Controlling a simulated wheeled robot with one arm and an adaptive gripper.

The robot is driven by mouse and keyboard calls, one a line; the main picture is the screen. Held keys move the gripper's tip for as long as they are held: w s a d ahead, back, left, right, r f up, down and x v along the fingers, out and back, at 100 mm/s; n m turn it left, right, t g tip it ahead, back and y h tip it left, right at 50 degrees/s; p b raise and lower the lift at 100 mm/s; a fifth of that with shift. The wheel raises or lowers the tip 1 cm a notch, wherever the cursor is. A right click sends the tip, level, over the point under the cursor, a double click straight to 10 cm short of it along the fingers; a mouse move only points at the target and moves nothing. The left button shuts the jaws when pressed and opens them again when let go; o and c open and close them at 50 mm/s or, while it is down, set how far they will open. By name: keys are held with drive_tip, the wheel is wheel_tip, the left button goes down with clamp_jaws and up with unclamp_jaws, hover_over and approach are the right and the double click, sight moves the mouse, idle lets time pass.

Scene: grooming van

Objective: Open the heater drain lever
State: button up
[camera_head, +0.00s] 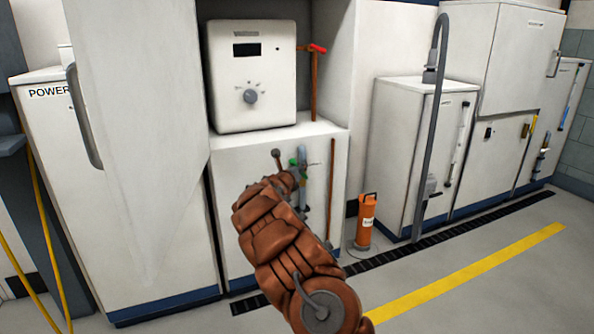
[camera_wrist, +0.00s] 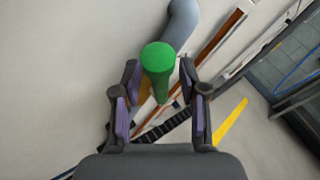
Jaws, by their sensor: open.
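A green round-ended handle (camera_wrist: 158,57), which looks like the drain lever, points toward the wrist camera. In the head view a small green part (camera_head: 294,162) shows on the front of the white cabinet below the heater (camera_head: 252,75). My gripper (camera_wrist: 160,72) is open, with one finger on each side of the green handle. Gaps show between the handle and both fingers. In the head view my brown arm reaches to the cabinet front and hides most of the gripper and the lever's mount.
A red-handled valve (camera_head: 317,48) sits on a copper pipe right of the heater. A grey pipe (camera_wrist: 183,22) runs just behind the green handle. An orange cylinder (camera_head: 366,222) stands on the floor to the right. Open floor (camera_head: 480,290) lies at the front right.

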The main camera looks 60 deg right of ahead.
drive_tip(key=v, duration=1.2)
idle(0.5)
drive_tip(key=shift+c, duration=0.3)
